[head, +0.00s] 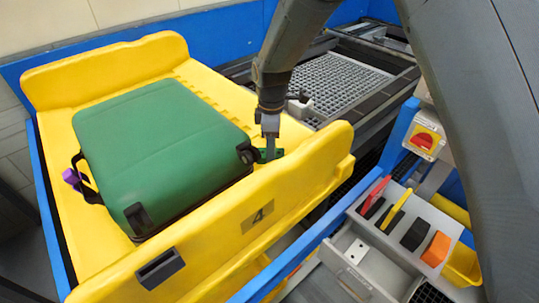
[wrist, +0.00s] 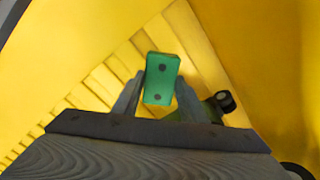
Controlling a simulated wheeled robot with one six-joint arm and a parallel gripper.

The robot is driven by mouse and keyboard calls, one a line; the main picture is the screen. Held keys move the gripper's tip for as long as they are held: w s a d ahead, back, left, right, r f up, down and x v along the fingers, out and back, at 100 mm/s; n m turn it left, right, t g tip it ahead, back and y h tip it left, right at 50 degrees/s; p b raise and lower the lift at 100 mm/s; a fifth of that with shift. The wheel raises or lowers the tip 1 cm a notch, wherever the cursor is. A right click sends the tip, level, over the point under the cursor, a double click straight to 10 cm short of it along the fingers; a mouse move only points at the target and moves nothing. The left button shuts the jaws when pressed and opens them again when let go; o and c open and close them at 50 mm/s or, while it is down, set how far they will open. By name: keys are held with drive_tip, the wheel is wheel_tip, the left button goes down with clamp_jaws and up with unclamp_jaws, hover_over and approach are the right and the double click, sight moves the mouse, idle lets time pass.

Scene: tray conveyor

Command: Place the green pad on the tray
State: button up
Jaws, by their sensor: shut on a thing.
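The green pad (wrist: 163,68) is a small block with two dark dots, gripped between the fingers of my gripper (wrist: 158,92) in the wrist view. In the head view my gripper (head: 269,138) points down and the pad (head: 270,155) shows small below it. The tray (head: 285,184) is large and yellow, with a "4" on its near wall. The pad is just inside that wall, near the suitcase's right corner. In the wrist view the ribbed yellow tray (wrist: 115,68) lies behind the pad. Whether the pad touches the tray I cannot tell.
A green suitcase (head: 160,140) fills most of the tray, with a purple tag (head: 72,178) at its left. A grey holder with red, yellow, black and orange items (head: 436,249) stands at right, below a red switch (head: 424,141). A grid conveyor (head: 335,82) lies behind.

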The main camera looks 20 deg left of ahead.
drive_tip(key=shift+f+p, duration=0.5)
drive_tip(key=shift+f, duration=1.3)
drive_tip(key=shift+f, duration=0.15)
drive_tip(key=o, duration=1.1)
wheel_tip(320, 180, up, 12)
drive_tip(key=b, duration=0.4)
